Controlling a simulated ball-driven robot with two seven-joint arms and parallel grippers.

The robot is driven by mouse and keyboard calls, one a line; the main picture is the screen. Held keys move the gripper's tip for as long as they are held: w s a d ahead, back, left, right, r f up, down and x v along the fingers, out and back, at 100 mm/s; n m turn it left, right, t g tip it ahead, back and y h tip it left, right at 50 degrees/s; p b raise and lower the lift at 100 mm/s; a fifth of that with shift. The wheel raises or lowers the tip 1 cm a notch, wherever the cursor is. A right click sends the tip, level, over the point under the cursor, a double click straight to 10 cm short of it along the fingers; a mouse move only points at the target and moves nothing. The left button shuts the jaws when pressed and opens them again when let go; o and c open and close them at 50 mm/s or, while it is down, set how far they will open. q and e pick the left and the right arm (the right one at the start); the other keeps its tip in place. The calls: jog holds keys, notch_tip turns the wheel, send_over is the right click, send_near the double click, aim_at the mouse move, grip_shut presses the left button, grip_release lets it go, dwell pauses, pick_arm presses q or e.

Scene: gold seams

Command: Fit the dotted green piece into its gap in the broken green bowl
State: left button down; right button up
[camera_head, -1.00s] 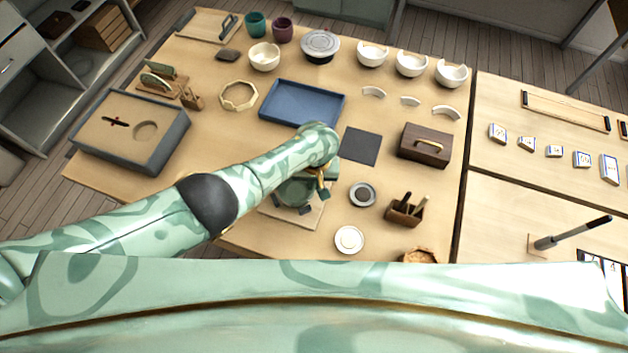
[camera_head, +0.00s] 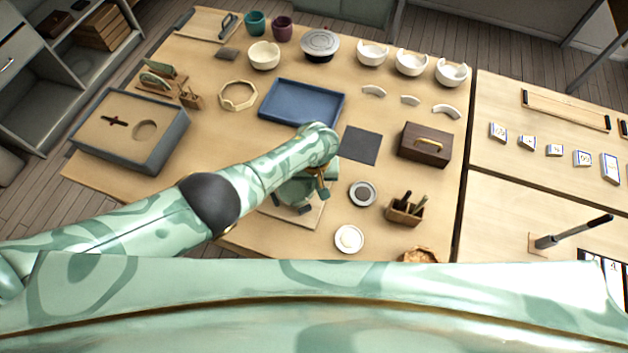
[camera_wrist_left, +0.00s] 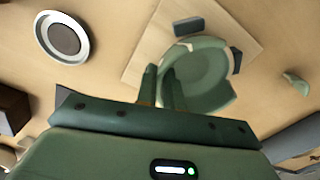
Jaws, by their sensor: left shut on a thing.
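The broken green bowl (camera_head: 297,190) sits on a light wooden board, partly hidden by my left arm in the head view. In the left wrist view the bowl (camera_wrist_left: 207,72) shows its inside and rim, with dark blocks around it. My left gripper (camera_head: 323,190) is at the bowl's rim. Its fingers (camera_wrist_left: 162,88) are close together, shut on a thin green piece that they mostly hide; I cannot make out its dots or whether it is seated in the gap. Another small green fragment (camera_wrist_left: 295,82) lies on the table in the wrist view. My right gripper is out of view.
Near the bowl are a dark-centred dish (camera_head: 362,194), a pale dish (camera_head: 349,239), a dark mat (camera_head: 361,145) and a blue tray (camera_head: 336,112). A tool holder (camera_head: 404,211) and a brown box (camera_head: 425,146) stand to the right, a grey case (camera_head: 170,150) to the left.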

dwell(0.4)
pick_arm(q)
jog(key=c, duration=1)
grip_release()
jog(key=shift+o, duration=0.2)
jog(key=shift+r+p, duration=3)
jog(key=shift+f, duration=0.1)
